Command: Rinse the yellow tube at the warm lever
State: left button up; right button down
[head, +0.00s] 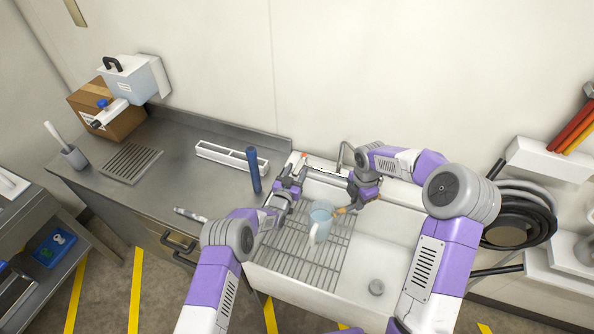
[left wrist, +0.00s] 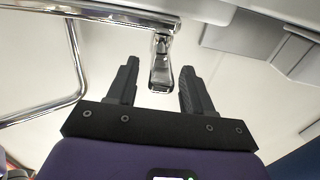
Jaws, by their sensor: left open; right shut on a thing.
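My right gripper (head: 353,203) is shut on a small orange-yellow piece, the yellow tube (head: 341,210), of which only a short part shows. It is held over the sink beside a light blue jug (head: 321,214); whether they touch I cannot tell. My left gripper (head: 296,172) is open at the back left of the sink. In the left wrist view a chrome lever (left wrist: 162,68) shows between the open fingers (left wrist: 158,88), with no clear contact. A small red mark (head: 304,155) shows near the left gripper in the head view. Which lever is warm I cannot tell.
The sink (head: 395,245) has a wire rack (head: 290,258) on its left. A chrome spout (head: 344,149) rises at the back. A black hose (head: 520,225) hangs at right.

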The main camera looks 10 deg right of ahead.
pick_arm(q)
jog(key=shift+w+d, duration=0.25)
jog(key=shift+w, duration=0.1)
grip_shut()
dwell(0.3)
